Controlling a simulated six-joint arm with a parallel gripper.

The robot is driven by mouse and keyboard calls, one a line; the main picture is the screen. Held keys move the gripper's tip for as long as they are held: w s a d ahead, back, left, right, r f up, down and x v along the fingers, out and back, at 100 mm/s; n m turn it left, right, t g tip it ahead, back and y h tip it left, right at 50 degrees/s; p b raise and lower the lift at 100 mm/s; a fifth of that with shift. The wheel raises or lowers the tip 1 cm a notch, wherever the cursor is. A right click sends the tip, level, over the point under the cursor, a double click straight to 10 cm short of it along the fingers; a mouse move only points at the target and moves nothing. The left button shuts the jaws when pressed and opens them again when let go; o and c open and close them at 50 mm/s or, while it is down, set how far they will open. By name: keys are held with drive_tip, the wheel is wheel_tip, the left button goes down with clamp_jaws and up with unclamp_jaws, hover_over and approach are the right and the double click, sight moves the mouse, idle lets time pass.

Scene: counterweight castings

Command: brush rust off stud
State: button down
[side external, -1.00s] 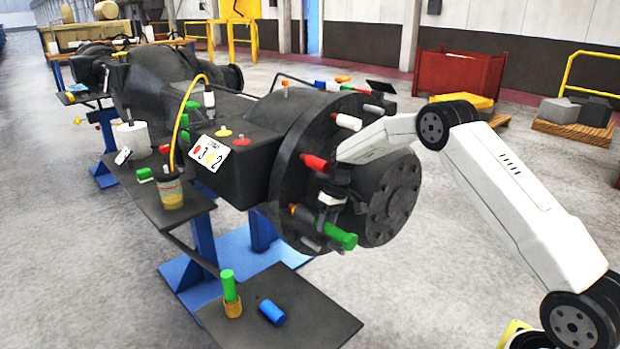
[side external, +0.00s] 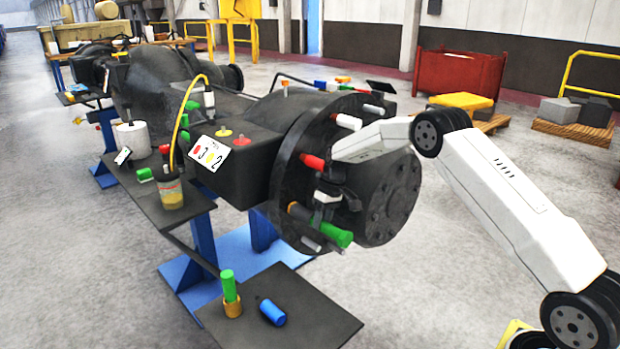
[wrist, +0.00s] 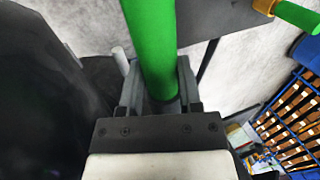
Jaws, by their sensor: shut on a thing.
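My gripper (side external: 325,203) is at the front of the dark round flange (side external: 290,185), low on its rim. Its fingers show in the wrist view (wrist: 158,88), closed around a green-handled tool (wrist: 148,35). In the side view the green handle (side external: 333,234) slants down to the right, and its dark end points up-left at the flange. I cannot tell whether that end touches a stud, and no bristles or rust can be made out. A pale stud (side external: 311,243) sticks out just below the tool; a pale rod (wrist: 120,60) shows left of the fingers.
Red (side external: 312,161) and white (side external: 347,122) pieces stick out around the flange rim. A jar (side external: 171,193) stands on the shelf at left.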

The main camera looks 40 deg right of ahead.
sight(331, 225)
drive_tip(key=shift+s, duration=0.15)
drive_tip(key=shift+s, duration=1.4)
drive_tip(key=shift+w, duration=0.2)
drive_tip(key=shift+w, duration=1.4)
drive_tip(key=shift+s, duration=0.15)
drive_tip(key=shift+s, duration=1.45)
drive_tip(key=shift+w, duration=0.15)
drive_tip(key=shift+w, duration=1.4)
drive_tip(key=shift+s, duration=0.1)
